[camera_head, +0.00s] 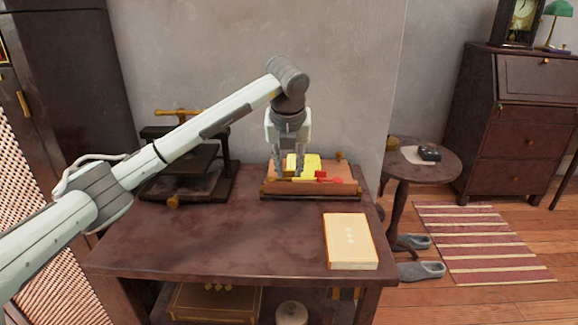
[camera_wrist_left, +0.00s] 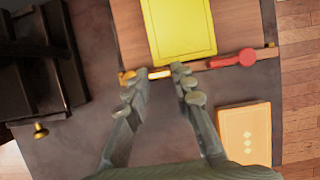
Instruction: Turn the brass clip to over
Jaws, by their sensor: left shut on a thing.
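A wooden stand (camera_head: 270,191) on the table holds a yellow panel (camera_head: 311,162), which also shows in the left wrist view (camera_wrist_left: 182,28). My left gripper (camera_head: 287,177) points down at the stand's front edge. In the left wrist view its fingertips (camera_wrist_left: 160,74) close on a small brass-coloured piece (camera_wrist_left: 158,73), which I take to be the brass clip. The fingers hide its ends. A red piece (camera_wrist_left: 246,58) lies along the same edge to the right, apart from the fingers. My right gripper is not in view.
A dark press (camera_head: 190,165) stands left of the stand. A cream and orange book (camera_head: 350,242) lies at the table's front right. The table top (camera_head: 225,240) between them is bare. A small round table (camera_head: 425,165) stands to the right.

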